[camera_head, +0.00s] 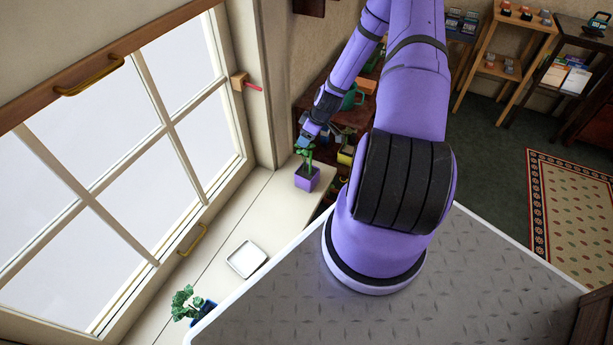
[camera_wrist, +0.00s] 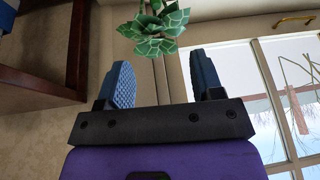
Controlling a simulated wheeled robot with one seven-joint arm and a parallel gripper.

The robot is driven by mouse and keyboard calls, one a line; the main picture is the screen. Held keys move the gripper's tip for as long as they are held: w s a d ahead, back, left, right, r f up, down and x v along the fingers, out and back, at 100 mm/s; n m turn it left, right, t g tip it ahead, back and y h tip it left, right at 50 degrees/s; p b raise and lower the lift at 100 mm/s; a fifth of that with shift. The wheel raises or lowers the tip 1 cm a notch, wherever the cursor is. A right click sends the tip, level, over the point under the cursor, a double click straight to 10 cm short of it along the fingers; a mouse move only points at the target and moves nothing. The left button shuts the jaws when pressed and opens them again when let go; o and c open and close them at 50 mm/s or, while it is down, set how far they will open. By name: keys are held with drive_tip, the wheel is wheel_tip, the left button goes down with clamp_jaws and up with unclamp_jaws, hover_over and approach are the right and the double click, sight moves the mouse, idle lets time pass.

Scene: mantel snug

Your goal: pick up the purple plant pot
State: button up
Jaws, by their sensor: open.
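The purple plant pot (camera_head: 307,179) stands upright near the far end of the pale windowsill in the head view, with a green plant growing from it. My gripper (camera_head: 304,139) is just above the plant, at the end of my purple arm. In the wrist view the plant's green leaves (camera_wrist: 154,30) show just beyond the two blue fingertips. My gripper (camera_wrist: 163,78) is open, with nothing between its fingers. The pot itself is not clearly seen in the wrist view.
A white square dish (camera_head: 247,259) and a plant in a blue pot (camera_head: 203,309) stand nearer on the sill. The window (camera_head: 120,150) borders it on the left. A dark shelf with several items, including a yellow pot (camera_head: 346,155), is just right of the sill's end.

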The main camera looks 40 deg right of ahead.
drive_tip(key=f, duration=0.4)
drive_tip(key=shift+w+a, duration=0.2)
drive_tip(key=shift+a, duration=0.05)
drive_tip(key=shift+w+a+f, duration=0.1)
drive_tip(key=shift+w+f, duration=0.1)
drive_tip(key=shift+f, duration=0.35)
drive_tip(key=shift+c, duration=0.2)
clamp_jaws()
